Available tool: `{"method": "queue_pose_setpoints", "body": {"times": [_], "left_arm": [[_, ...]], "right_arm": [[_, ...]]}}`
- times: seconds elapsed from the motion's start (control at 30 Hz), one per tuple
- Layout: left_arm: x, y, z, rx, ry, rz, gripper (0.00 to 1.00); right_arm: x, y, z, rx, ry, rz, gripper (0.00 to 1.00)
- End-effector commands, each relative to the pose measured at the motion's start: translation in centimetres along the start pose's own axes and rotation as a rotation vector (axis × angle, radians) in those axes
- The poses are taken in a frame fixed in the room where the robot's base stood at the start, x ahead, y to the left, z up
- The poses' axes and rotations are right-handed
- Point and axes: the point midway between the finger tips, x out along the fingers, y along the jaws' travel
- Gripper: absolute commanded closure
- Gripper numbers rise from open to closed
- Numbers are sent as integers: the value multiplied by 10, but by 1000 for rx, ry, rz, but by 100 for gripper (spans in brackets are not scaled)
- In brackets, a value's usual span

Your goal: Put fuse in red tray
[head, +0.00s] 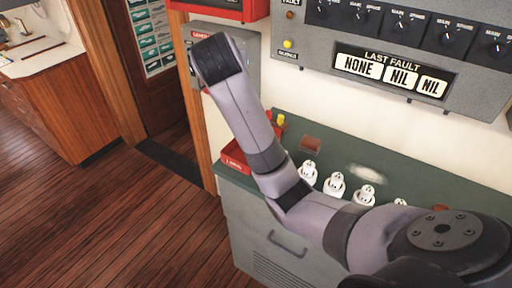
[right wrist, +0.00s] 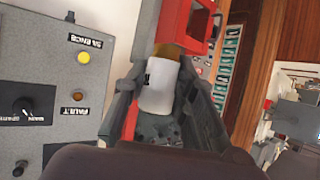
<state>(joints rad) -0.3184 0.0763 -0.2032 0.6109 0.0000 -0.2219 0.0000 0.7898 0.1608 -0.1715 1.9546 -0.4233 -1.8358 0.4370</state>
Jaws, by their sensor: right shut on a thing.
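The red tray (head: 236,159) sits at the left end of the green counter, partly hidden behind my right arm. In the right wrist view, my right gripper (right wrist: 163,84) is shut on a white cylindrical fuse (right wrist: 160,90) with a brass-coloured end and a small dark mark. The fuse is held lengthwise between the two dark fingers. In the head view, my right arm crosses the counter and hides this gripper and its fuse. My left gripper is in neither view.
Several white round fittings (head: 335,185) stand along the green counter (head: 440,183). The grey fault panel (head: 400,65) and a red wall box (head: 222,8) rise behind. Open wooden floor (head: 110,215) lies left.

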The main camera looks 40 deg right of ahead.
Motion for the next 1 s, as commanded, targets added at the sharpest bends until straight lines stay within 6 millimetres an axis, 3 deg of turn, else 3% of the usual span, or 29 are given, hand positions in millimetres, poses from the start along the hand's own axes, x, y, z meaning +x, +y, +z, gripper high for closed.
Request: {"method": "queue_pose_setpoints", "body": {"times": [0.1,0.3,0.53,0.7,1.0], "left_arm": [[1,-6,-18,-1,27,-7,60],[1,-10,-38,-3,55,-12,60],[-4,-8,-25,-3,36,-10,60],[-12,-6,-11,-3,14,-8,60],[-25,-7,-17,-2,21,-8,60]], "right_arm": [[32,19,12,78,-14,140,100],[61,40,39,154,-7,283,100],[76,45,64,169,-1,321,100],[96,46,103,166,-2,321,100],[132,45,166,168,0,319,100]]}}
